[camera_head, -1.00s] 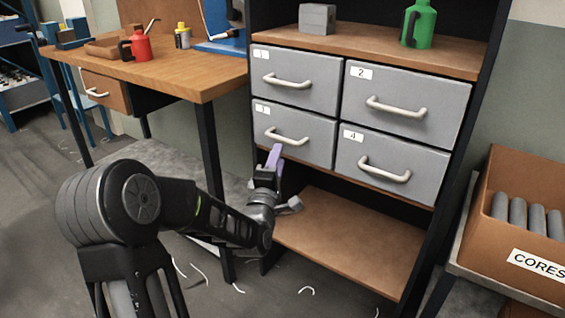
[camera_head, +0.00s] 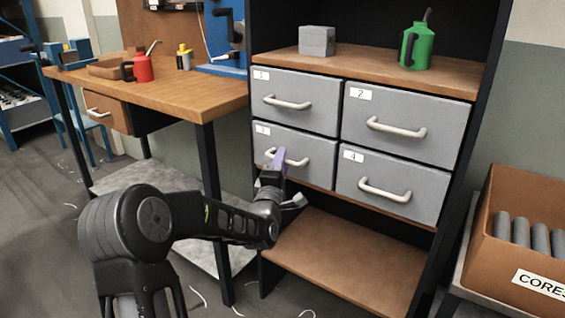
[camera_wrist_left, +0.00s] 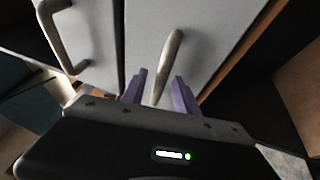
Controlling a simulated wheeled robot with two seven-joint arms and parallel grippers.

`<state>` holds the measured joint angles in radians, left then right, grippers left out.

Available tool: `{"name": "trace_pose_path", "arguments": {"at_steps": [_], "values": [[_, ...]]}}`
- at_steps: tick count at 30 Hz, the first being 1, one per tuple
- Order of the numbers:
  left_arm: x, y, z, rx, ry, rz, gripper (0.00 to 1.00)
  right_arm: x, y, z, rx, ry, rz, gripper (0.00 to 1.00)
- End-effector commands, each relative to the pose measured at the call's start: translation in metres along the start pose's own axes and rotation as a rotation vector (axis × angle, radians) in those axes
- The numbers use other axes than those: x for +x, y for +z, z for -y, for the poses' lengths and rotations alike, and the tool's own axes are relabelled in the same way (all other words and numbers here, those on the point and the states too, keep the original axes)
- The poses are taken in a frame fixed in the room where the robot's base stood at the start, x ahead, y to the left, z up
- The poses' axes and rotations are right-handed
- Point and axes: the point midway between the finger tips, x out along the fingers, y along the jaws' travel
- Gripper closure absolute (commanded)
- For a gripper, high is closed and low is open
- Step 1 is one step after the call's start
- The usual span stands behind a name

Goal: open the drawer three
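Drawer three (camera_head: 307,160) is the lower left of the grey drawers in the cabinet, with a "3" label and a pale curved handle (camera_head: 292,161). Its front looks flush with the others. My left gripper (camera_head: 279,158) is at this handle, its purple fingers overlapping it in the head view. In the left wrist view the fingers of my left gripper (camera_wrist_left: 160,88) stand apart, and the handle (camera_wrist_left: 168,65) lies between them with gaps on both sides. My right gripper is not in view.
Drawer one (camera_head: 300,98) is above, drawer two (camera_head: 405,118) is at the upper right and drawer four (camera_head: 390,183) is beside drawer three. An open shelf (camera_head: 345,262) lies below. A wooden workbench (camera_head: 160,92) stands left, and a box of cores (camera_head: 520,260) stands right.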

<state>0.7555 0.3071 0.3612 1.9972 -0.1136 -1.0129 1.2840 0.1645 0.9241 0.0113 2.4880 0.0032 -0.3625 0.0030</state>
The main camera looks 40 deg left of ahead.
Motion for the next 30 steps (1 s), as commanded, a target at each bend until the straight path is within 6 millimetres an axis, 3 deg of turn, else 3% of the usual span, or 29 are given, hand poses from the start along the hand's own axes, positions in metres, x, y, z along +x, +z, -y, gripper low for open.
{"name": "trace_pose_path", "arguments": {"at_steps": [11, 24, 30], "values": [[0.0073, 0.0004, 0.0000, -0.001, -0.001, 0.001, 0.65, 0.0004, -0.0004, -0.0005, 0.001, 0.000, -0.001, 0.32], [0.0070, 0.0002, 0.0000, 0.000, 0.000, 0.000, 1.00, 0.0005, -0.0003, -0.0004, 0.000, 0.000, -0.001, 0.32], [0.0070, 0.0002, 0.0001, 0.000, 0.000, 0.000, 1.00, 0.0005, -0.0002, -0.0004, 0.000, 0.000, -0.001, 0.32]]}}
